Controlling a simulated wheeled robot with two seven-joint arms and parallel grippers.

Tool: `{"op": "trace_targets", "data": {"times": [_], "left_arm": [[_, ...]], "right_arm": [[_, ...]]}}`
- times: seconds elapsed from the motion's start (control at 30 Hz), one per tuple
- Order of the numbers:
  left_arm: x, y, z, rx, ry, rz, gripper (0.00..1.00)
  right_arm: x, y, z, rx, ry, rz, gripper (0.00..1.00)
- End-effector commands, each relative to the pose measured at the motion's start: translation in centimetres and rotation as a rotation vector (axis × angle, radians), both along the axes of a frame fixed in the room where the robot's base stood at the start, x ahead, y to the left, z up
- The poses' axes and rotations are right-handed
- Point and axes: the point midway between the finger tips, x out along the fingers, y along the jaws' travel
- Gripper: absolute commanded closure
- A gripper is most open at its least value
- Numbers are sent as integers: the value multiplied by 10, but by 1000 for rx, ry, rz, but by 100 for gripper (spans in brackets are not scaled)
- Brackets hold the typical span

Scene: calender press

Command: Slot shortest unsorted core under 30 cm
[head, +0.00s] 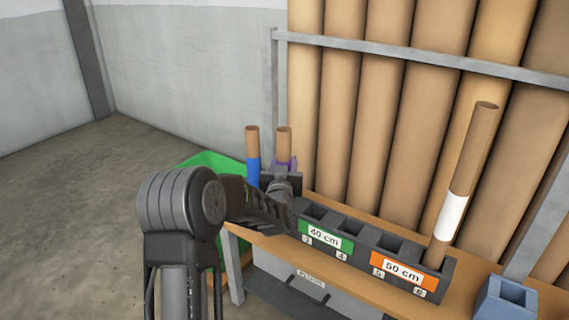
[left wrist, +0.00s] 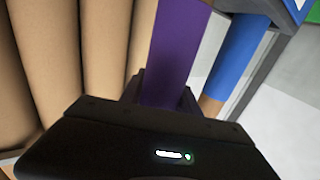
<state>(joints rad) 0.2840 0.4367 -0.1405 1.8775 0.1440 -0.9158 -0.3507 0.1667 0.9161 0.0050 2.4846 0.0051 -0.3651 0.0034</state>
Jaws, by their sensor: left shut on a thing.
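My left gripper (head: 286,178) is shut on a brown cardboard core with a purple band (head: 284,145), upright near the left end of the slotted rack. The purple band (left wrist: 172,50) fills the space between the jaws in the left wrist view. A core with a blue band (head: 252,155) stands upright just left of it; its lower end is hidden by my arm. A taller core with a white band (head: 453,215) stands tilted in slot 6 of the dark rack (head: 357,262). Whether the held core's foot is inside a slot is hidden. My right gripper is out of view.
The rack shows a green 40 cm label (head: 325,236) and an orange 50 cm label (head: 403,270); slots 3 to 5 look empty. A green bin (head: 208,160) is behind my arm. A blue box (head: 505,300) sits at right. Large brown rolls (head: 380,110) stand behind a rail.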

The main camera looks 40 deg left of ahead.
Motion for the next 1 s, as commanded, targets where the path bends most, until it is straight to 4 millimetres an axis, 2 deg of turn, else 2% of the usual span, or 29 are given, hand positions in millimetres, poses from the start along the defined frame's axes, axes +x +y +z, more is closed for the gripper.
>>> {"op": "trace_targets", "data": {"times": [0.9, 0.93, 1.0], "left_arm": [[0, 0, -24, 1, -1, 0, 100], [0, 0, -24, 1, -1, 0, 61], [0, 0, -23, 1, -1, 0, 56]], "right_arm": [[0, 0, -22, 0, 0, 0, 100], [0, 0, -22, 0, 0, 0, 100], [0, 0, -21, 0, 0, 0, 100]]}}
